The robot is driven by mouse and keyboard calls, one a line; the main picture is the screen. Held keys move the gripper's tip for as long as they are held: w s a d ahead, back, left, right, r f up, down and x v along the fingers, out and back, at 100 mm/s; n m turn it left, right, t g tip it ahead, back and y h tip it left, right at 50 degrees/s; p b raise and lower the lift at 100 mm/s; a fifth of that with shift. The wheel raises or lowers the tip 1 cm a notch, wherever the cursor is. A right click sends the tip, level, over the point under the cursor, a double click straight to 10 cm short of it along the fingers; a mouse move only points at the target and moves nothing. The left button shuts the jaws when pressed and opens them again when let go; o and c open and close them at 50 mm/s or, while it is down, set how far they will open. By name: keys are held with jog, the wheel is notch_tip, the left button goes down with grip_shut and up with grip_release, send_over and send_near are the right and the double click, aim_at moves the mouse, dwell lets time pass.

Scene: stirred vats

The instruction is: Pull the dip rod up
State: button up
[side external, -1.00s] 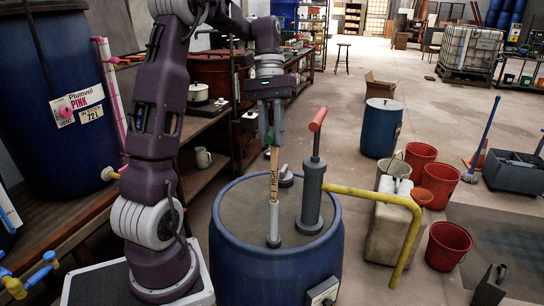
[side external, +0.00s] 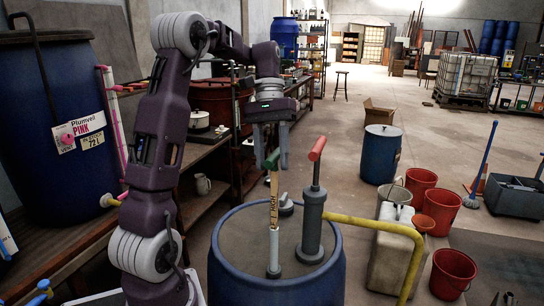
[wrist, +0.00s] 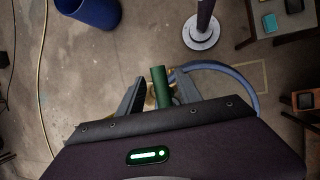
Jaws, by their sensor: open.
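The dip rod (side external: 273,203) stands upright at the blue vat, a pale yellow marked stick with a green cross handle (side external: 272,160) on top. Its lower end goes into a white sleeve (side external: 273,249) on the vat's lid. My gripper (side external: 268,160) points down at the handle. In the wrist view the green handle (wrist: 159,86) lies between my two open fingers, with a visible gap on at least one side. I cannot tell whether either finger touches it. The vat (side external: 275,288) is partly cut off by the bottom edge.
A grey hand pump (side external: 312,225) with a red handle stands on the lid just right of the rod. Its yellow pipe (side external: 380,228) reaches out over a pale jerrycan (side external: 392,262). A workbench with a mug (side external: 203,184) is on the left. Red buckets (side external: 452,274) stand at right.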

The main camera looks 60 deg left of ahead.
jog(key=v, duration=0.7)
jog(key=s+d+r+m+t+y, duration=0.1)
jog(key=s+d+m+y, duration=0.15)
jog(key=d, duration=0.75)
jog(key=s+d+f+m+t+y, duration=0.2)
jog(key=s+d+f+m+t, duration=0.4)
jog(key=s+d, duration=0.5)
notch_tip(320, 180, down, 2)
jog(key=shift+s+f, duration=0.15)
jog(key=shift+s, duration=0.4)
